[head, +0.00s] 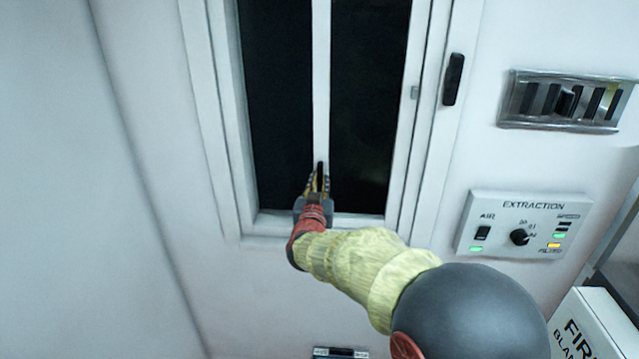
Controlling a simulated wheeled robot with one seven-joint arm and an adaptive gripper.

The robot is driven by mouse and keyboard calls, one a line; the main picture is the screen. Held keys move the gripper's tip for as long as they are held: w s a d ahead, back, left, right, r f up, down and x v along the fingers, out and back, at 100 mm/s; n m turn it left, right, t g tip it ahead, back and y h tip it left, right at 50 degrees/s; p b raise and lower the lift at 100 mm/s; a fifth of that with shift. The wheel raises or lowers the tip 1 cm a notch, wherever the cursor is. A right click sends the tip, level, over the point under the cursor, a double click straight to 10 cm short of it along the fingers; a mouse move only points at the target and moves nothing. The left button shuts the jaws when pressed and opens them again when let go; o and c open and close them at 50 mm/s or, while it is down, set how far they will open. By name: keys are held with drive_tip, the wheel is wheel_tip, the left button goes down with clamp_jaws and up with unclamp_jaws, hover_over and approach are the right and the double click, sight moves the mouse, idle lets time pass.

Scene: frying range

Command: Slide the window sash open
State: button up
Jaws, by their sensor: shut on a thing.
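The window (236,150) has a white frame and dark panes. The sash's white upright bar (321,80) stands near the middle, with a dark pane on each side of it. A small dark handle (320,168) sits low on this bar. My gripper (318,182) is at the lower part of the bar, its fingers shut around the handle. The fingers partly hide the handle. My arm reaches in from the lower right and covers part of the bottom sill.
A black handle (454,79) is on the right frame. To the right are a metal vent (564,101), an extraction panel (524,224) with switch, knob and lights, and a white fire blanket box (597,330). The wall at left is clear.

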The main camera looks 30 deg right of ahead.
clamp_jaws()
idle(0.3)
drive_tip(key=w+a+p, duration=0.1)
drive_tip(key=w+a, duration=0.7)
drive_tip(key=a, duration=0.4)
drive_tip(key=shift+w+a, duration=0.35)
drive_tip(key=shift+a, duration=0.05)
drive_tip(key=o, duration=0.7)
unclamp_jaws()
